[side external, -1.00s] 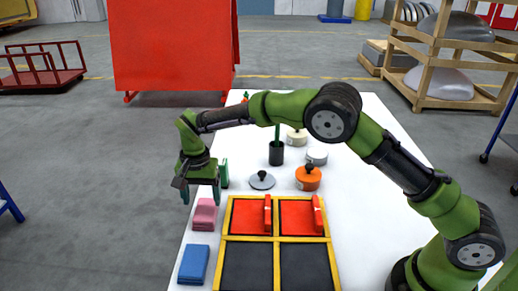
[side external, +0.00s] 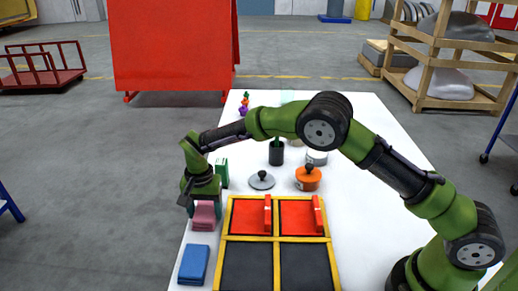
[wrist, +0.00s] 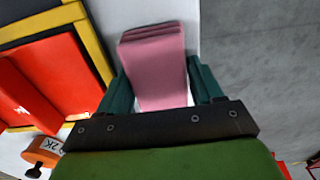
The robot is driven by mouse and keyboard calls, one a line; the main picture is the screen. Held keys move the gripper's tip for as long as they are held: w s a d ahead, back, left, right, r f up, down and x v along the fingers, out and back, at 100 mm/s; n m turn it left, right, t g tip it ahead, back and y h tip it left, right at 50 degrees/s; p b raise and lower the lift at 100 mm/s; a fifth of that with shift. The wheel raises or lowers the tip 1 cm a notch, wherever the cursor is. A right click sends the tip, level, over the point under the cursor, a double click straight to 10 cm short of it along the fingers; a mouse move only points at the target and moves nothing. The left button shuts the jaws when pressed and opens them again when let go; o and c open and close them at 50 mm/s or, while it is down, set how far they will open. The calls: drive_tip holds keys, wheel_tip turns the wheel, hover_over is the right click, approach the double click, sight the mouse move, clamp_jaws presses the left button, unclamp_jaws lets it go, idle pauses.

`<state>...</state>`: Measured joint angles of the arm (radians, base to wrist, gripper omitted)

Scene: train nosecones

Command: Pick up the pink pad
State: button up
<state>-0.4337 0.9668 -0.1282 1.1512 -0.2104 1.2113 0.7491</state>
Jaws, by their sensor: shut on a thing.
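The pink pad (side external: 204,216) looks like a small stack of flat layers near the left edge of the white table. It also shows in the wrist view (wrist: 153,60), between the two dark green fingers. My gripper (side external: 204,207) is down over the pad, with one finger on each side of it. The jaws are shut on the pink pad. The hand hides the pad's far end in the side view. I cannot tell whether the pad touches the table.
A blue pad (side external: 194,264) lies nearer the front edge. A yellow-framed tray (side external: 222,250) with red and dark compartments stands just right of the pad. A green block (side external: 222,172) stands behind. A grey lid (side external: 262,180) and an orange pot (side external: 308,178) lie further right.

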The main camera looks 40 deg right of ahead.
wheel_tip(320, 180, up, 10)
drive_tip(key=shift+r, duration=0.1)
drive_tip(key=o, duration=0.5)
drive_tip(key=c, duration=0.4)
wheel_tip(320, 180, up, 12)
drive_tip(key=f, duration=0.1)
hover_over(205, 209)
drive_tip(key=w+d+m, duration=0.3)
drive_tip(key=d+m, duration=0.2)
drive_tip(key=d, duration=1.8)
drive_tip(key=s+d+m, duration=0.2)
drive_tip(key=s+d, duration=0.2)
drive_tip(key=d, duration=0.6)
drive_tip(key=s+d+m, duration=0.2)
drive_tip(key=s+d, duration=0.1)
drive_tip(key=d, duration=0.7)
drive_tip(key=shift+f, duration=8.45)
